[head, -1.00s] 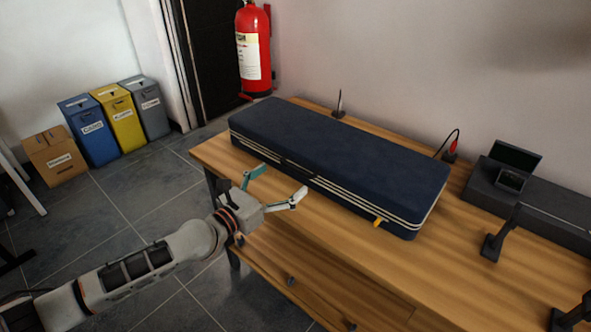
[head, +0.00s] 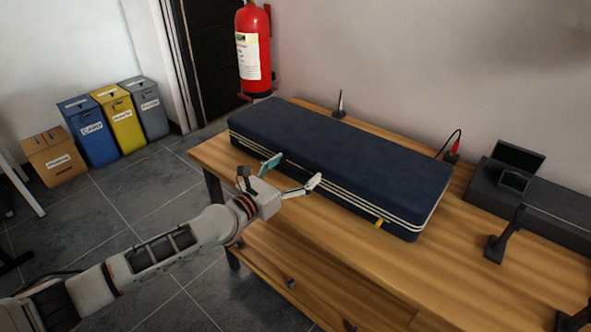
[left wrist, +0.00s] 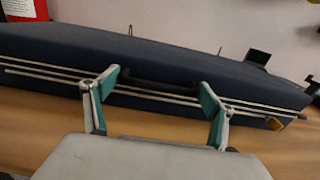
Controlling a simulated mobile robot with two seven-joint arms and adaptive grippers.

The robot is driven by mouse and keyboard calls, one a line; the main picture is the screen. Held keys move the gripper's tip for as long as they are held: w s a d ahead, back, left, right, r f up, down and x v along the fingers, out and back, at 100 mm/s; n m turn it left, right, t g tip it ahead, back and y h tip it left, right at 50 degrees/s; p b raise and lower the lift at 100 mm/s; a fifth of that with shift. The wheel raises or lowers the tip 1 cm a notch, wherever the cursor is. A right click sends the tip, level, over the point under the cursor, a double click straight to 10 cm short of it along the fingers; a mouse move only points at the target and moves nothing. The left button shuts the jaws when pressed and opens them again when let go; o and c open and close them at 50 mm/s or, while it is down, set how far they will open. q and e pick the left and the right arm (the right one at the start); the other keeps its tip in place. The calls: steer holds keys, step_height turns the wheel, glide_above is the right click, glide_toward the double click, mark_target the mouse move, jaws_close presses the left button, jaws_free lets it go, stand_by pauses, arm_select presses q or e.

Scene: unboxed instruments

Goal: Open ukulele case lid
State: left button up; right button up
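The dark blue ukulele case (head: 335,155) lies shut on the wooden table, with pale trim lines along its front side and an orange tab (head: 379,223) near its right end. It also fills the upper part of the left wrist view (left wrist: 150,62), where a dark handle (left wrist: 160,84) shows on its front. My left gripper (head: 297,172) is open, its two teal-padded fingers spread close to the front of the case. In the left wrist view the fingers (left wrist: 160,95) stand either side of the handle, with nothing visibly held. My right gripper is not in view.
The wooden table (head: 300,250) has bare room in front of the case. A red fire extinguisher (head: 253,50) hangs behind its left end. Dark equipment (head: 530,200) and a small stand (head: 495,245) occupy the right side. Bins (head: 118,115) stand on the floor at left.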

arm_select(q)
steer(key=shift+d+r+p, duration=0.1)
steer(key=shift+r+p, duration=0.55)
steer(key=shift+r, duration=0.3)
steer(key=r+p, duration=0.1)
steer(key=r, duration=0.1)
steer(key=r+p, duration=0.1)
steer(key=shift+w+d+r+p, duration=0.2)
steer(key=shift+w+r+p, duration=0.1)
step_height(320, 180, up, 10)
steer(key=p, duration=0.8)
glide_above(298, 152)
steer(key=d, duration=0.4)
steer(key=shift+w+a, duration=0.1)
steer(key=shift+a, duration=0.1)
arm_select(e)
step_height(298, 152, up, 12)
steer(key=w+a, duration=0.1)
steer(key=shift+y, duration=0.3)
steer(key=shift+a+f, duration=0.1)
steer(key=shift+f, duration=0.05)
